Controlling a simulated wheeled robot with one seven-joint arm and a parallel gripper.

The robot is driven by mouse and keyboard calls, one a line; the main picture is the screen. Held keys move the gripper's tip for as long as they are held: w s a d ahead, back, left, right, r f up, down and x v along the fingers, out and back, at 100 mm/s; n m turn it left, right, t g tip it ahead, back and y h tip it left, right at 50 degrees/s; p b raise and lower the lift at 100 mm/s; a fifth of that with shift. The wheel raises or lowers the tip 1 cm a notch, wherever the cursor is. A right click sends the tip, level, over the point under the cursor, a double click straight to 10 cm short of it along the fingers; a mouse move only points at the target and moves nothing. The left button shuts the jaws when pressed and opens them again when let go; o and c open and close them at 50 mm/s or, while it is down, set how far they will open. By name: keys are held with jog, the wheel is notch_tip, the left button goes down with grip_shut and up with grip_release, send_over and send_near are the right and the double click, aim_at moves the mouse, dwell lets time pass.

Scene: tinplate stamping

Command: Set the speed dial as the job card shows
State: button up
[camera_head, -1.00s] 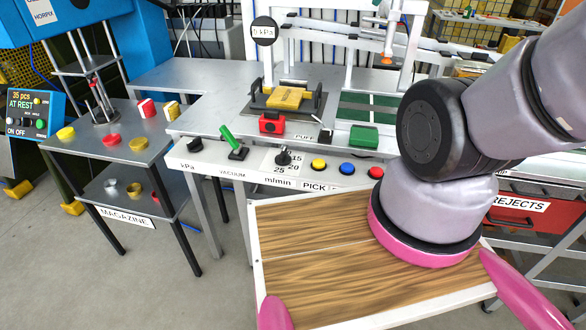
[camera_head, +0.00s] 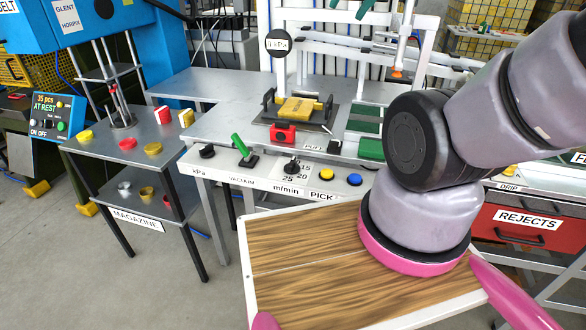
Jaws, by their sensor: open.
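The speed dial (camera_head: 292,166) is a small black knob on the sloped front panel (camera_head: 262,184), above an "m/min" label. The numbers 15, 20 and 25 can be made out on the white plate around it. Its pointer is too small to read surely. I cannot pick out a job card in this view. My gripper is out of view; my arm rises at the right and leaves the frame at the upper right.
The panel also carries a black kPa knob (camera_head: 207,151), a green vacuum lever (camera_head: 241,149), a yellow button (camera_head: 326,173) and a blue button (camera_head: 354,180). A red box (camera_head: 283,134) stands behind the dial. The magazine table (camera_head: 145,153) is at left, the rejects drawer (camera_head: 500,236) at right.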

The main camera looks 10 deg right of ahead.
dwell(0.4)
jog(key=o, duration=0.8)
jog(key=shift+w, duration=0.15)
jog(key=n+g+h, duration=0.4)
jog(key=n+g, duration=0.4)
jog(key=n, duration=0.4)
send_over(292, 161)
jog(key=w+a, duration=0.1)
jog(key=w, duration=0.1)
notch_tip(292, 161, down, 23)
jog(key=f+n, duration=0.1)
jog(key=f, duration=0.6)
jog(key=s+f+n+g+h, duration=0.1)
jog(key=f, duration=0.5)
jog(key=f+n+h, duration=0.1)
jog(key=f+n, duration=0.1)
jog(key=f, duration=0.5)
jog(key=shift+s+d+f, duration=0.25)
jog(key=shift+s+f, duration=0.05)
jog(key=c, duration=1.4)
